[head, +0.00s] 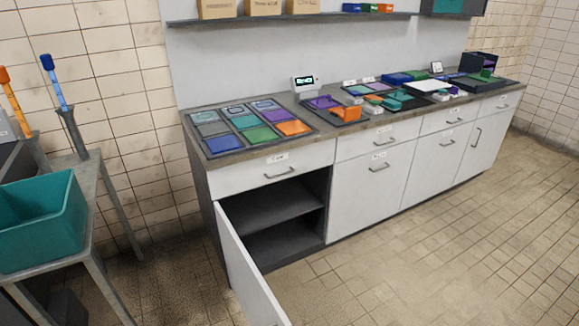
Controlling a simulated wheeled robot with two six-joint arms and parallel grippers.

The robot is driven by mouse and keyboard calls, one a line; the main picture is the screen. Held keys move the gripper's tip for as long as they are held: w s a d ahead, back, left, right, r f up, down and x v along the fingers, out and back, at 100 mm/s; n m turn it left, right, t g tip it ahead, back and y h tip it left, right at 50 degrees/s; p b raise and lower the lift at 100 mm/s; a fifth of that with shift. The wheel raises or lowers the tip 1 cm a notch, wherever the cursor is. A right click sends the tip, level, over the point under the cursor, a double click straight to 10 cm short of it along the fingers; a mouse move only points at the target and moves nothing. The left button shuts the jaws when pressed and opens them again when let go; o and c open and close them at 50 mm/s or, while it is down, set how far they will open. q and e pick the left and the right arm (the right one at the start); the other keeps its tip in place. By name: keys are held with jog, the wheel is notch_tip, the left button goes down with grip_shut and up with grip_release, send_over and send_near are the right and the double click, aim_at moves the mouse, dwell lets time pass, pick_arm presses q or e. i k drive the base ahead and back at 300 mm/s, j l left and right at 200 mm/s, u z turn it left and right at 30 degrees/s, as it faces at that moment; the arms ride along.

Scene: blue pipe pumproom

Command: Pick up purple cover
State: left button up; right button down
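A flat purple piece (278,115) lies on the dark board (313,132) at the left end of the counter, behind an orange piece. Another flat purple piece (324,102) lies in the dark tray to its right, next to an orange scoop-like item (346,113). I cannot tell which of these is the purple cover. Neither of my grippers is in view.
The grey counter (200,165) carries a small scale-like device (304,85) and several trays further right. Below it, a cabinet door (247,270) stands open into the floor space. A teal bin (45,225) stands on a left side table. The tiled floor at right is clear.

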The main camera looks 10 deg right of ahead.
aim_at(321, 104)
jog(key=i+l, duration=0.15)
jog(key=l, duration=0.5)
jog(key=i+l+u, duration=0.1)
jog(key=l, duration=0.55)
jog(key=i+l, duration=0.1)
jog(key=l, duration=0.55)
jog(key=i+l+u, duration=0.15)
jog(key=l, duration=0.5)
